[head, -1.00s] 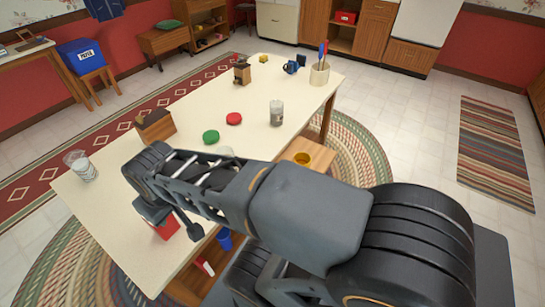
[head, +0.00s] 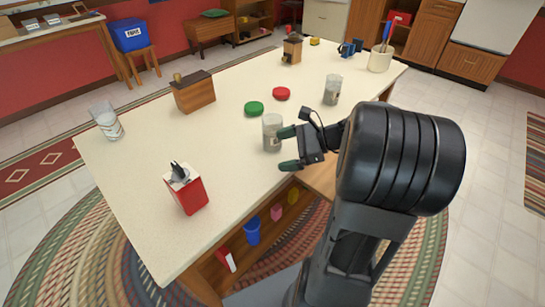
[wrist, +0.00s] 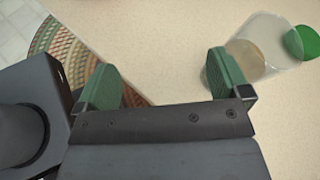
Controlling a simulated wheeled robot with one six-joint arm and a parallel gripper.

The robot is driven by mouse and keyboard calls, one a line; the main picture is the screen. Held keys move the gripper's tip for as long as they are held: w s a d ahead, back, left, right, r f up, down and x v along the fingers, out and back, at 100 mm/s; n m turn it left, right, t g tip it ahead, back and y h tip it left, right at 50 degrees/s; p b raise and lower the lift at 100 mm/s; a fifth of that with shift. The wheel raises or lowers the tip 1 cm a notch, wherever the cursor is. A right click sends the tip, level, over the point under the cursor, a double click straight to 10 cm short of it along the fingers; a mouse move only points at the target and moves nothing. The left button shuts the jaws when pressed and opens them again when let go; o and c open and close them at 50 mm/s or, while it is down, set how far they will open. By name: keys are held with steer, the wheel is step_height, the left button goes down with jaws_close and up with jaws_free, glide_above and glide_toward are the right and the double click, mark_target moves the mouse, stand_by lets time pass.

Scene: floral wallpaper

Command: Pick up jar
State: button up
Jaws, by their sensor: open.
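A clear glass jar with pale contents (head: 271,133) stands upright on the cream table, just left of my gripper (head: 289,149). My gripper is open and empty, with green fingertips pointing left. In the wrist view the jar (wrist: 246,63) is at the upper right, beside the right fingertip and not between the fingers (wrist: 170,82). A second similar jar (head: 332,90) stands farther back to the right. A third clear container (head: 107,121) stands at the table's left edge. A green lid (head: 254,108) and a red lid (head: 281,94) lie flat behind the near jar.
The cream table (head: 200,135) also holds a wooden box (head: 194,93), a red grater-like box (head: 186,189), a wooden grinder (head: 292,49) and a utensil crock (head: 380,59). Small colored items, including a blue cup (head: 252,231), show below the table's front edge.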

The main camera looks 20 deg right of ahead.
mark_target(271, 131)
steer(key=d+f+m+t+b, duration=0.1)
steer(key=d+m+t, duration=0.1)
steer(key=d, duration=0.1)
steer(key=w+d+f+m+t+b, duration=0.1)
steer(key=d+m+t, duration=0.1)
steer(key=d, duration=0.1)
steer(key=w+d+f+m+t+b, duration=0.1)
steer(key=d+m+t+b, duration=0.1)
steer(key=d, duration=0.1)
steer(key=shift+d+f, duration=0.3)
steer(key=shift+f, duration=0.05)
steer(key=shift+w+m+t, duration=0.3)
steer(key=shift+m+t, duration=0.1)
steer(key=b+x, duration=0.1)
steer(key=x, duration=0.3)
steer(key=b+x, duration=0.1)
steer(key=x, duration=0.3)
steer(key=b+x, duration=0.1)
steer(key=x, duration=0.3)
steer(key=shift+w+a+r, duration=0.1)
steer(key=shift+a+r, duration=0.1)
steer(key=shift+r, duration=0.15)
steer(key=c, duration=1)
steer(key=shift+c, duration=0.4)
steer(key=shift+r, duration=0.15)
